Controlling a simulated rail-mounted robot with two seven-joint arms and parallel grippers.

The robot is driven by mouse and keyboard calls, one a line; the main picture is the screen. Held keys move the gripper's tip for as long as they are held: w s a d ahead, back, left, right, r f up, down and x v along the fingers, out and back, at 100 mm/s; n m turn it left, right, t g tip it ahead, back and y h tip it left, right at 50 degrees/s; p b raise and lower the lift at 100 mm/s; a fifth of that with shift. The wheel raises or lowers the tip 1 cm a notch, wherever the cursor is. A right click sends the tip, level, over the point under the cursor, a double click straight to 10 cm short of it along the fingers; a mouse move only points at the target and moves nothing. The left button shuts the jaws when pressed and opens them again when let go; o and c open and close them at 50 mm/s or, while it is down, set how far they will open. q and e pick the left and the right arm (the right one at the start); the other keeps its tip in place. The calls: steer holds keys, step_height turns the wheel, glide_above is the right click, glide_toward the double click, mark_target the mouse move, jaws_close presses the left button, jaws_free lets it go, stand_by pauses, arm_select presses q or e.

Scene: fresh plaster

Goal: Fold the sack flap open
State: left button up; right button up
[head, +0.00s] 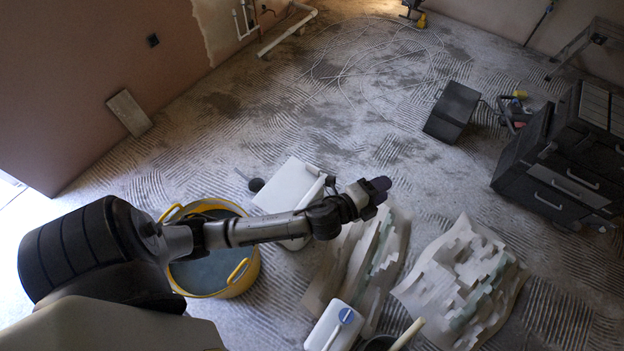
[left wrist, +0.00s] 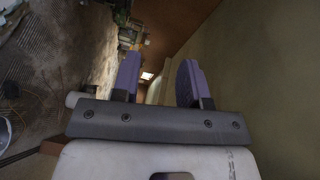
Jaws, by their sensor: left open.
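Two crumpled pale sacks lie on the floor at the lower right of the head view. One sack (head: 340,262) is nearer the middle, partly behind my left arm and a white jug. The other sack (head: 462,283) lies to its right, with jagged grey-white patches on top. I cannot make out a separate flap on either. My left gripper (head: 377,190) is above the upper end of the nearer sack, apart from it as far as I can tell. In the left wrist view its two purple fingers (left wrist: 158,82) stand apart with nothing between them. My right gripper is not in view.
A yellow tub (head: 238,283) of grey liquid stands under my left arm, beside a white container (head: 288,186). A white jug (head: 333,328) stands at the bottom. A dark toolbox (head: 565,165) and dark box (head: 452,112) stand right. The ridged floor at centre is clear.

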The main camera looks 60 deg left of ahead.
arm_select(q)
steer(key=w+d+f+m+g+h+b, duration=0.25)
steer(key=w+f+m+h+b, duration=0.8)
steer(key=m, duration=0.85)
steer(key=m+g+y+b, duration=1.2)
steer(key=m+g+b, duration=0.25)
steer(key=b, duration=1.15)
glide_toward(312, 166)
steer(key=shift+n+h, duration=0.25)
steer(key=shift+n, duration=0.3)
step_height(312, 166, down, 10)
steer(key=b, duration=0.5)
steer(key=shift+w+a, duration=0.15)
steer(key=shift+w, duration=0.05)
steer(key=shift+f+b, duration=0.6)
steer(key=shift+f, duration=0.5)
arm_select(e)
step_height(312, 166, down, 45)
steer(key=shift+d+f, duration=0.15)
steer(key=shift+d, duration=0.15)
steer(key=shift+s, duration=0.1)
